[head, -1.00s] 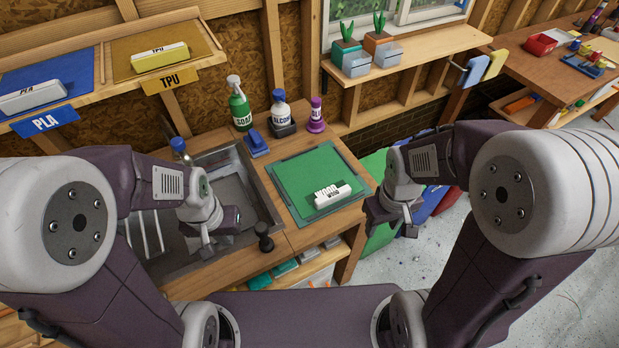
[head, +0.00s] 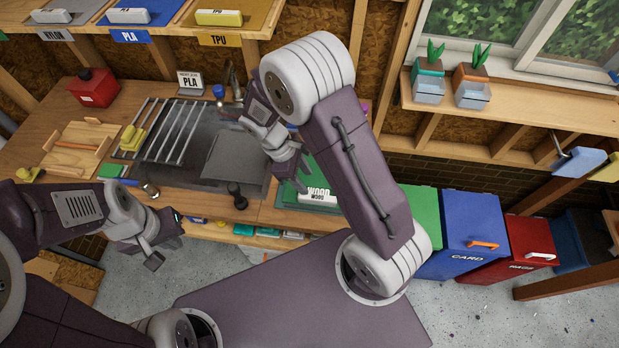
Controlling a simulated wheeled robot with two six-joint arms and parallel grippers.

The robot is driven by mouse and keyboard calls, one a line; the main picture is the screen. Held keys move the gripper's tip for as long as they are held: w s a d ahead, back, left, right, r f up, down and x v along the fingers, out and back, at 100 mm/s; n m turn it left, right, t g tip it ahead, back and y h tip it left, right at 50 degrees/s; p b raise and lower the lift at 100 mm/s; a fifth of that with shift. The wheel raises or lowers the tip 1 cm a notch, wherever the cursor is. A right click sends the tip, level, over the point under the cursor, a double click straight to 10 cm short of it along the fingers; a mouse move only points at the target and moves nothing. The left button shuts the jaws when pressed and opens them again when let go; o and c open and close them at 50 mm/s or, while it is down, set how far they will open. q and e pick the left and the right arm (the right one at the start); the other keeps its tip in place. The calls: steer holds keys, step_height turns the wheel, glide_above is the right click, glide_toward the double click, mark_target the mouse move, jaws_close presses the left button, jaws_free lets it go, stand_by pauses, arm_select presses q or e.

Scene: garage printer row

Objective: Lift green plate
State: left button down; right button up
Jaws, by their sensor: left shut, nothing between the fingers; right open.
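The green plate (head: 287,198) lies on the wooden counter, largely hidden behind my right arm in the head view. A white block marked WOOD (head: 318,198) sits on it. My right gripper (head: 289,178) is open and empty, pointing down at the plate's left part. I cannot tell whether it touches the plate. My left gripper (head: 157,246) is shut and empty, in front of the counter's edge and away from the plate.
The sink with a metal rack (head: 172,130) is left of the plate. A dark knobbed object (head: 236,195) stands at the counter's front edge. A green bin, a blue CARD bin (head: 468,226) and a red bin (head: 524,240) stand to the right.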

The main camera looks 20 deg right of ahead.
mark_target(317, 197)
steer(key=shift+s+a+p, duration=0.1)
steer(key=shift+s+p, duration=0.2)
steer(key=shift+s, duration=0.35)
steer(key=shift+w+a, duration=0.1)
steer(key=shift+f, duration=0.45)
steer(key=x, duration=0.2)
steer(key=shift+f+p, duration=0.2)
steer(key=shift+p, duration=0.1)
steer(key=shift+d+f, duration=0.3)
steer(key=shift+d, duration=0.1)
steer(key=p+x, duration=0.1)
steer(key=x, duration=0.4)
steer(key=shift+d, duration=0.1)
jaws_close()
